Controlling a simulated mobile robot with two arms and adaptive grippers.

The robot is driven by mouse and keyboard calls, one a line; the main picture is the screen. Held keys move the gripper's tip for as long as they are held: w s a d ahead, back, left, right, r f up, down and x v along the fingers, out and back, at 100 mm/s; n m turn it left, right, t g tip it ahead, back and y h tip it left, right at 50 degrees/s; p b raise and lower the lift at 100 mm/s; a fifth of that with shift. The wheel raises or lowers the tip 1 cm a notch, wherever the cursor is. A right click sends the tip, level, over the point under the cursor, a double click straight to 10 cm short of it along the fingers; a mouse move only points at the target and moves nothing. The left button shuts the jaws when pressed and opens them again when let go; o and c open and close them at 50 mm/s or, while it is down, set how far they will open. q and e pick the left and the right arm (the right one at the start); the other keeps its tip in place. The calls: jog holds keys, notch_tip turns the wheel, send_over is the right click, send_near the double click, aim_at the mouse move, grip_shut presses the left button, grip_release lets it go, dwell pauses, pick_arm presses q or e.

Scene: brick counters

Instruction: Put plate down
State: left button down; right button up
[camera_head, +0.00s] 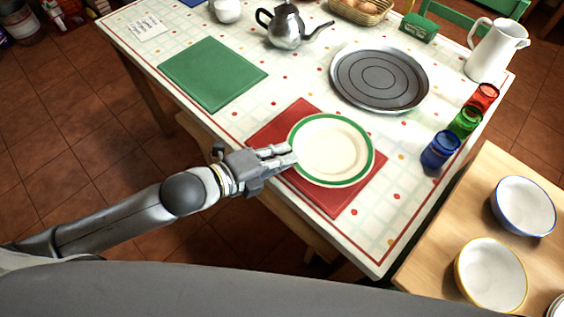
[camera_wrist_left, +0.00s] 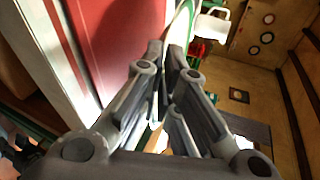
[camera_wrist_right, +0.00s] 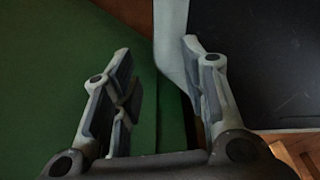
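A white plate with a green rim (camera_head: 332,150) is over the red placemat (camera_head: 335,205) at the table's near side. My left gripper (camera_head: 286,156) is at the plate's left edge. In the left wrist view its fingers (camera_wrist_left: 166,72) are closed together on the rim of the plate (camera_wrist_left: 181,30), seen edge-on beside the red mat (camera_wrist_left: 110,40). I cannot tell whether the plate rests fully on the mat or is slightly above it. My right gripper (camera_wrist_right: 160,75) shows only in its own wrist view, with its fingers apart and nothing between them.
A green placemat (camera_head: 212,74), a teapot (camera_head: 285,28), a round grey tray (camera_head: 380,78), a white pitcher (camera_head: 495,50) and red, green and blue (camera_head: 440,151) glasses are on the table. A wooden side table (camera_head: 430,262) at right holds bowls (camera_head: 490,275).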

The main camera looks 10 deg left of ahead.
pick_arm(q)
jog(key=f, duration=0.3)
jog(key=shift+w+f, duration=0.3)
jog(key=shift+w, duration=0.05)
jog(key=c, duration=1.9)
grip_release()
jog(key=shift+f, duration=0.1)
jog(key=p+v, duration=0.5)
jog(key=v, duration=0.7)
jog(key=shift+p, duration=0.35)
jog(key=shift+a, duration=0.1)
